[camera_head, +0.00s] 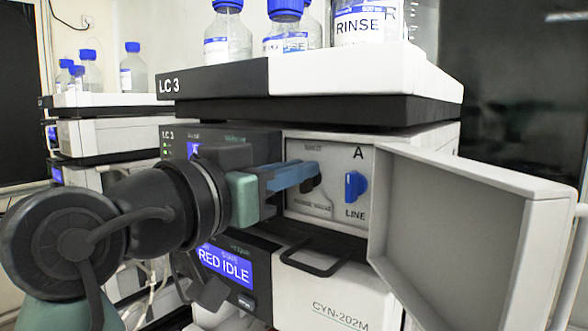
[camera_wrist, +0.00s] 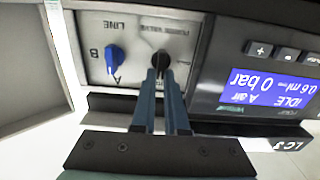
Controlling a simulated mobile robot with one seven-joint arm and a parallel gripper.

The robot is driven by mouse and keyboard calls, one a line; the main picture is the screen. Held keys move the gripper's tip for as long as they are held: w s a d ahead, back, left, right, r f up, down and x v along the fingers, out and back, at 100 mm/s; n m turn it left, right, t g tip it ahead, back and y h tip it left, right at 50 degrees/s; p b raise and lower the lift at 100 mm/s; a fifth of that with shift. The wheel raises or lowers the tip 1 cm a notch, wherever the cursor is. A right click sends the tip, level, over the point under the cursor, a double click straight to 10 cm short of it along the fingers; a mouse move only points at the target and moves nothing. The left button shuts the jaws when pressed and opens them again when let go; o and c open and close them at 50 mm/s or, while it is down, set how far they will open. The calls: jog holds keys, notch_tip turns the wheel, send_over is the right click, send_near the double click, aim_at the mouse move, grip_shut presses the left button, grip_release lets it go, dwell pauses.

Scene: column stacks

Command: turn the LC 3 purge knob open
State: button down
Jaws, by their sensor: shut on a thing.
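The LC 3 stack has a pale valve panel (camera_head: 335,218) behind an open door. The black purge knob (camera_wrist: 161,57) is on this panel, by the "PURGE VALVE" lettering. My gripper (camera_head: 314,176) has its blue fingers shut on this knob, and they hide most of it in the head view. In the wrist view the fingertips (camera_wrist: 160,76) are at the knob, one on each side. The knob's exact angle is hard to tell.
A blue line selector knob (camera_head: 355,186) sits just right of the purge knob. The open door (camera_head: 470,235) sticks out on the right. A black handle (camera_head: 310,262) juts out below the panel. Bottles (camera_head: 228,38) stand on top of the stack. Another stack (camera_head: 110,138) is at the left.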

jog(key=shift+w+a+f+n+p, duration=0.2)
jog(key=shift+n+p, duration=1.15)
jog(key=shift+n, duration=1.3)
jog(key=shift+w+a+f+n+p, duration=0.1)
jog(key=shift+a+f+n+p, duration=0.1)
jog(key=shift+n+p, duration=1.85)
jog(key=shift+w+a+f+n+p, duration=0.2)
jog(key=shift+n+p, duration=0.5)
jog(key=shift+n, duration=2.6)
jog(key=c, duration=0.9)
grip_release()
jog(key=shift+c, duration=0.2)
jog(key=shift+s, duration=0.1)
